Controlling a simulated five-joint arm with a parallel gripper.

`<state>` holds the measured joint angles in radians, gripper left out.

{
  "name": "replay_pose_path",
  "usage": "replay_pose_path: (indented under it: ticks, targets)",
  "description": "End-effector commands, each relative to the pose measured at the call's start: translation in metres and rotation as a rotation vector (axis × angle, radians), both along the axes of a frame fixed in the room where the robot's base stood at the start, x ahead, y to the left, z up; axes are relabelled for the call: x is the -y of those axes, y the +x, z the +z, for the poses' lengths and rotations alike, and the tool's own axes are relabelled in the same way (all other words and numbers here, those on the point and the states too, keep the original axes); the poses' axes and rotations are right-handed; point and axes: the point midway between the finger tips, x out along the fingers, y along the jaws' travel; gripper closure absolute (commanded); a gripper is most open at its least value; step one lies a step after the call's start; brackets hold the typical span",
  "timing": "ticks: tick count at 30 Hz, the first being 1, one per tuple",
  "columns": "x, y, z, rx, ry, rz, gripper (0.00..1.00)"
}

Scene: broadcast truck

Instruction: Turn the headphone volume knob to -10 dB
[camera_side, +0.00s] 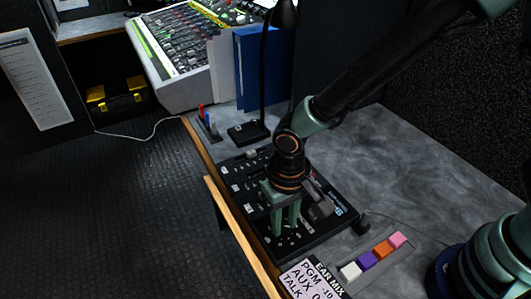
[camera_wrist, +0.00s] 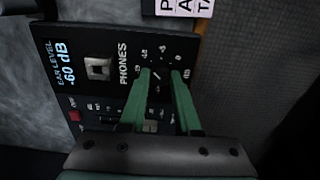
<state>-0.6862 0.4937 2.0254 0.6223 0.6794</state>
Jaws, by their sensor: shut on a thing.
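The headphone volume knob (camera_wrist: 158,77) is a small dark knob with a pale pointer line, ringed by white scale marks next to the word PHONES. My gripper (camera_wrist: 162,73) is shut on it, with one green finger on each side. The display (camera_wrist: 62,63) beside it reads EAR LEVEL -60 dB. In the side view my gripper (camera_side: 284,232) points down at the near part of the black control panel (camera_side: 320,238). There the fingers hide the knob.
A card (camera_side: 310,280) headed EAR MIX lists PGM -10 and AUX 0. Several coloured blocks (camera_side: 367,261) lie to the right of the card. A black lamp (camera_side: 250,130) stands behind the panel, near a blue binder (camera_side: 256,75). Grey tabletop is clear at right.

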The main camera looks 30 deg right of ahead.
Motion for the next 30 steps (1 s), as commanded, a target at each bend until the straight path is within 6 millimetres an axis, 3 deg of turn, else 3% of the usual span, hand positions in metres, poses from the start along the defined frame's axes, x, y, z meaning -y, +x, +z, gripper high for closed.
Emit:
replay_pose_path:
  ticks: [12,13,15,25,30]
  targets:
    - [0.000,0.000,0.000,-0.001,-0.001,-0.008,1.00]
    - [0.000,0.000,0.000,-0.001,-0.001,-0.008,0.65]
    - [0.000,0.000,0.000,-0.001,-0.001,-0.008,0.39]
    - [0.000,0.000,0.001,0.000,0.000,-0.007,0.39]
    - [-0.001,0.001,0.015,0.003,0.002,-0.007,0.39]
